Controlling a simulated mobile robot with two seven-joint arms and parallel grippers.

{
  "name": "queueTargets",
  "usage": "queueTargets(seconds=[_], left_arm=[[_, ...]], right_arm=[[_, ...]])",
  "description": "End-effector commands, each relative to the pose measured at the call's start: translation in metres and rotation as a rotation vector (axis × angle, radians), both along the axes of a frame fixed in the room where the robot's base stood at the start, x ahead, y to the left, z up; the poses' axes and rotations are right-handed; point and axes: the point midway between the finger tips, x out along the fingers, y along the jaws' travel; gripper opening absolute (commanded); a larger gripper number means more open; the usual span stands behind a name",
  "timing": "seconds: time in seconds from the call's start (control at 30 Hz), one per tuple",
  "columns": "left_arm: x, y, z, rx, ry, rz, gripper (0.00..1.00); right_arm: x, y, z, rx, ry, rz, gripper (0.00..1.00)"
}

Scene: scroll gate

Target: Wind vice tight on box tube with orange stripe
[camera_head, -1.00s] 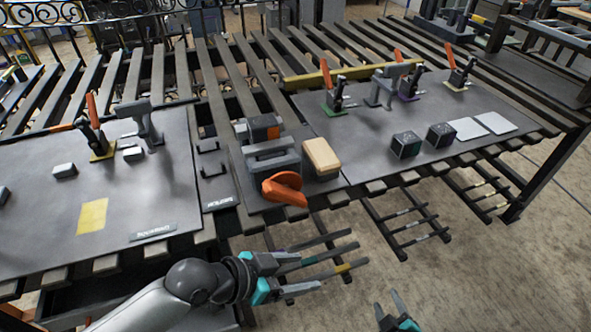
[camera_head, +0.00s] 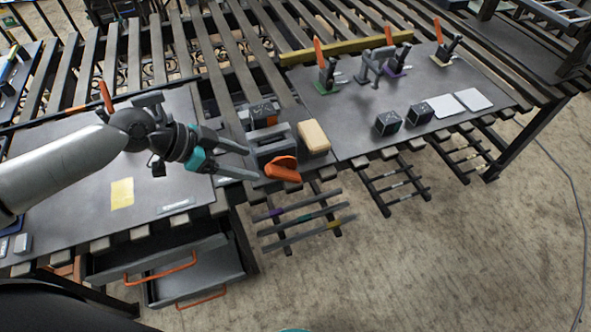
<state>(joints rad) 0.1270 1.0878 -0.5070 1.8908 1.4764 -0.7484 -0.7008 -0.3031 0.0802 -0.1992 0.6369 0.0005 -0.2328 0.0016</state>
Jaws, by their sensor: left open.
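The grey vice (camera_head: 272,146) stands at the front edge of the slatted bench, with its orange handle (camera_head: 283,169) facing the front. A dark block with an orange patch (camera_head: 263,114) shows at the vice's back; it looks like the box tube with the orange stripe. I cannot tell how tightly the jaws sit on it. My left gripper (camera_head: 252,162) reaches in from the left. Its fingers are open and empty, pointing right, with the tips close to the left side of the vice and handle. I cannot tell whether they touch. My right gripper is not in view.
A tan block (camera_head: 314,136) stands right of the vice. Dark cubes (camera_head: 388,122) and white plates (camera_head: 474,99) lie on the right board, with orange-handled clamps (camera_head: 327,70) behind. Open drawers (camera_head: 200,272) with orange handles are below left. Racks of bars (camera_head: 301,222) hang in front.

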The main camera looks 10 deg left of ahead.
Motion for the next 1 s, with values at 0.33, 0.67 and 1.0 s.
queueTargets(seconds=[0.33,0.67,1.0], left_arm=[[0.014,-0.015,-0.016,-0.007,-0.004,0.005,0.72],[0.036,-0.048,-0.057,-0.006,-0.004,0.006,0.72],[0.057,-0.079,-0.095,-0.004,-0.003,0.006,0.72]], right_arm=[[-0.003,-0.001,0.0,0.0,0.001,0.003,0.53],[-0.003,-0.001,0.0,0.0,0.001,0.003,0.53],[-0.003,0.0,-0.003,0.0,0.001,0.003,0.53]])
